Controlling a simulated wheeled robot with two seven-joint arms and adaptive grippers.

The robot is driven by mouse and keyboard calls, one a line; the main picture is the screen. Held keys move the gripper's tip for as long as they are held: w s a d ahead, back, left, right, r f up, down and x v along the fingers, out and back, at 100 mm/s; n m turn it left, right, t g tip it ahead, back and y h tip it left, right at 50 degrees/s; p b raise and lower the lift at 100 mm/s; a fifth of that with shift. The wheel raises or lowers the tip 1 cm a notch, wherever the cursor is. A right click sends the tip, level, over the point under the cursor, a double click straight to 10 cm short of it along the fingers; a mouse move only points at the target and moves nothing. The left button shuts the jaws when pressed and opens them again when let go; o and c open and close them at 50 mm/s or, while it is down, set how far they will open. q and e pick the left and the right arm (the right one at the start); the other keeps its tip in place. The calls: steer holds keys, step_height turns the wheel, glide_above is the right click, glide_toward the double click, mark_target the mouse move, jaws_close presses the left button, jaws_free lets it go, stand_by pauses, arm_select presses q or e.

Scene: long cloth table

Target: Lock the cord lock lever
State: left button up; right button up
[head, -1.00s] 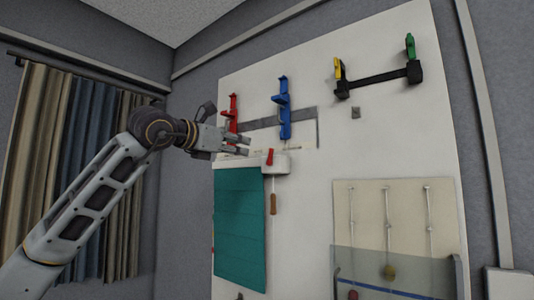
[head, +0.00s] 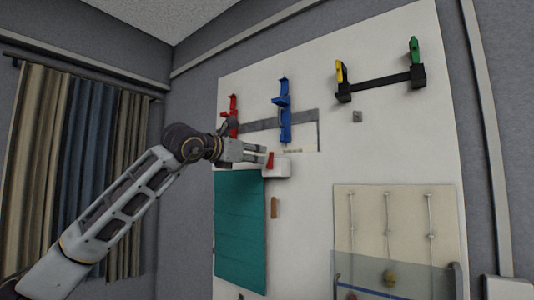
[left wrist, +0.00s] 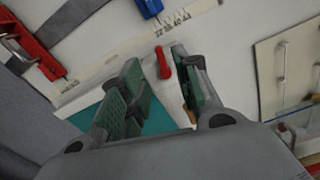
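The cord lock lever (head: 270,159) is a small red lever on a white housing (head: 281,169) at the top right of a teal blind (head: 238,225). My left gripper (head: 261,155) reaches in from the left, with its fingertips close to the lever. In the left wrist view the lever (left wrist: 163,64) shows between the two spread green-padded fingers (left wrist: 157,62), nearer the right one. The gripper is open, and I cannot tell whether a finger touches the lever. The gripper hides part of the housing. My right gripper is in no view.
Red (head: 232,104) and blue (head: 284,110) brackets stand on the white board above. A wooden cord pull (head: 274,207) hangs below the housing. A black bar with yellow and green levers (head: 382,80) and a beige panel (head: 408,220) are at the right.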

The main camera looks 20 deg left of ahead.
mark_target(270, 156)
arm_select(q)
steer(key=p+x, duration=0.1)
steer(key=x, duration=0.2)
steer(key=shift+w+d+p, duration=0.1)
steer(key=shift+w+p, duration=0.05)
steer(key=shift+p, duration=0.25)
steer(key=shift+p+x, duration=0.7)
steer(key=shift+x, duration=0.4)
steer(key=shift+w+d+p, duration=0.1)
steer(key=shift+w+p, duration=0.2)
steer(key=shift+w, duration=0.35)
steer(key=shift+d, duration=0.1)
steer(key=shift+c, duration=0.6)
jaws_close()
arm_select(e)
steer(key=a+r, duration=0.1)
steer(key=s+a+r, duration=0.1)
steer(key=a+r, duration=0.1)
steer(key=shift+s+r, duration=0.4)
